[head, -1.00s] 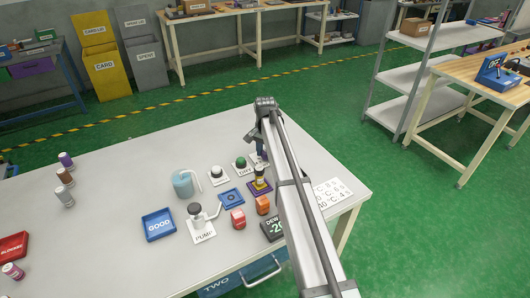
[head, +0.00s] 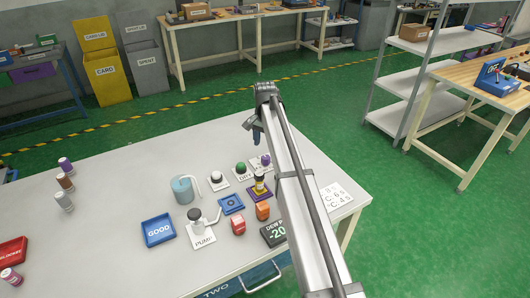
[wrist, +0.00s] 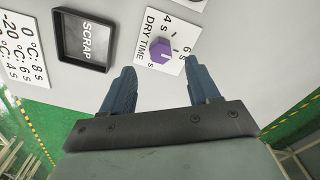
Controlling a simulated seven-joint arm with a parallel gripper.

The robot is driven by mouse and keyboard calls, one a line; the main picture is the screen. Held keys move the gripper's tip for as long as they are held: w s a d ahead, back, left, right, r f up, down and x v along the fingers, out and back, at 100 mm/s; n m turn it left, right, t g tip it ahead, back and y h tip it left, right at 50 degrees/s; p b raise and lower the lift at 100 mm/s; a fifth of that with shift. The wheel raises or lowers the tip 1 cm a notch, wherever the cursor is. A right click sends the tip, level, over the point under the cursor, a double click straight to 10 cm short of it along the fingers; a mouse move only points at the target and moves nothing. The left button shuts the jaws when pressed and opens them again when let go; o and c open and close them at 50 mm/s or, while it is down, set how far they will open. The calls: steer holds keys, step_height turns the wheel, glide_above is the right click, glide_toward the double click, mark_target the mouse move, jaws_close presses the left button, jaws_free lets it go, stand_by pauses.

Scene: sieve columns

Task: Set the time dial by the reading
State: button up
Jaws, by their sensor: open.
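The time dial is a purple six-sided knob (wrist: 160,52) on a white plate marked DRY TIME (wrist: 176,42), with 4 s, 6 s and 8 s marks. Which mark it points to is unclear. The knob also shows in the head view (head: 265,160), beside my arm. My gripper (wrist: 160,72) is open and empty, its blue fingers apart on either side of the knob in the picture, not visibly touching it. In the head view my gripper (head: 257,134) is partly hidden by my arm. The dew point display (head: 274,233) reads -20. A chart card (wrist: 22,48) pairs -20 °C with 6 s.
A black SCRAP tray (wrist: 84,40) lies between chart and dial.

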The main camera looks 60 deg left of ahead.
step_height(320, 180, up, 6)
steer(key=shift+r, duration=0.2)
stand_by(0.6)
